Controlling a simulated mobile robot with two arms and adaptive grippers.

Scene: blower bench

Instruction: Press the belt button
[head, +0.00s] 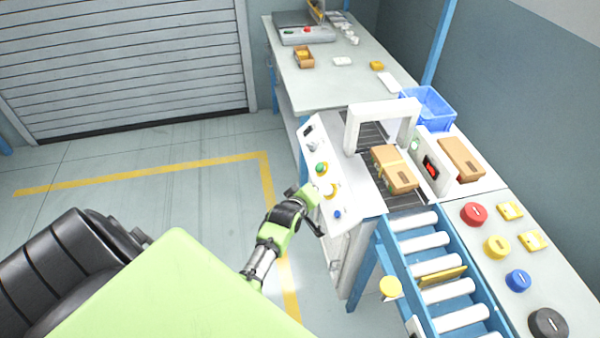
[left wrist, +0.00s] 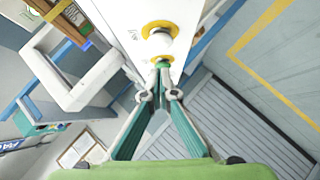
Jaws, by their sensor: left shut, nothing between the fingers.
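The control panel (head: 312,150) of the white machine carries several controls. A green button with a yellow ring (head: 321,168), a white button with a yellow ring (head: 329,190) and a small blue button (head: 337,214) show. No legible label tells which is the belt button. My left gripper (head: 314,198) is shut and empty, close to the panel face beside the white button. Contact cannot be told. My right gripper is not in view.
A taped carton (head: 394,168) lies on the belt by the white arch (head: 383,118). A roller conveyor (head: 433,262) runs toward the front. A blue bin (head: 428,108) and a side bench with coloured buttons (head: 474,214) stand right. Floor to the left is clear.

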